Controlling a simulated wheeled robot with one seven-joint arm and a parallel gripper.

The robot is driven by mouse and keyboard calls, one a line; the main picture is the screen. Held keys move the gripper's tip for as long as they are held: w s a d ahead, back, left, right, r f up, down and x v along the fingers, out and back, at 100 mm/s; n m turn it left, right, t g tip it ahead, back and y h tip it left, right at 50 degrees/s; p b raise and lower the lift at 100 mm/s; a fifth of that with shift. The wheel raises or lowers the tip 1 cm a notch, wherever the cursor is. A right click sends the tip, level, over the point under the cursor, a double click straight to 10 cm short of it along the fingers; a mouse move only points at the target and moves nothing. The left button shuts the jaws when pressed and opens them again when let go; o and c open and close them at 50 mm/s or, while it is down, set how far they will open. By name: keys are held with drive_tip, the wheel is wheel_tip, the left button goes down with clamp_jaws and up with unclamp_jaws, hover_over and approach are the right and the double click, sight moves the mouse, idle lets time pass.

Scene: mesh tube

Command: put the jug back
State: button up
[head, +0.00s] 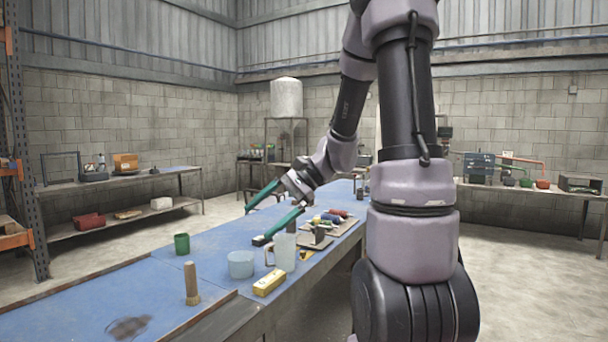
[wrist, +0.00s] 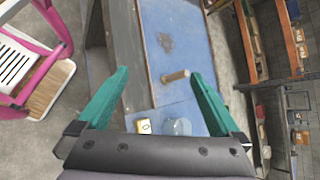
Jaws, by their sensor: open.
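The jug (head: 283,252) is a clear, pale vessel with a side handle. It stands upright on the blue bench top (head: 150,297) in the head view, near the bench's right edge. My gripper (head: 254,224) is open with long green fingers, and nothing shows between them. In the head view its lower finger passes just above the jug's rim; I cannot tell the gap in depth. In the wrist view the open fingers (wrist: 160,76) point along the bench, and I cannot make out the jug there.
A pale blue tub (head: 241,264) stands left of the jug. A yellow box (head: 269,282) lies in front, also in the wrist view (wrist: 144,127). Small coloured items (head: 330,218) lie behind the jug.

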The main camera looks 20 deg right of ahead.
drive_tip(key=s+d+r+n+t+h, duration=0.2)
drive_tip(key=s+r+n+h, duration=0.1)
drive_tip(key=s+r+h, duration=0.1)
drive_tip(key=s+d+r+n+t+h, duration=0.2)
drive_tip(key=s+r+n+t+h, duration=0.1)
drive_tip(key=s+r, duration=0.4)
drive_tip(key=shift+s+d+r+n+t+h, duration=0.2)
drive_tip(key=shift+s+d+n+t+h, duration=0.1)
drive_tip(key=shift+s+n+h, duration=0.4)
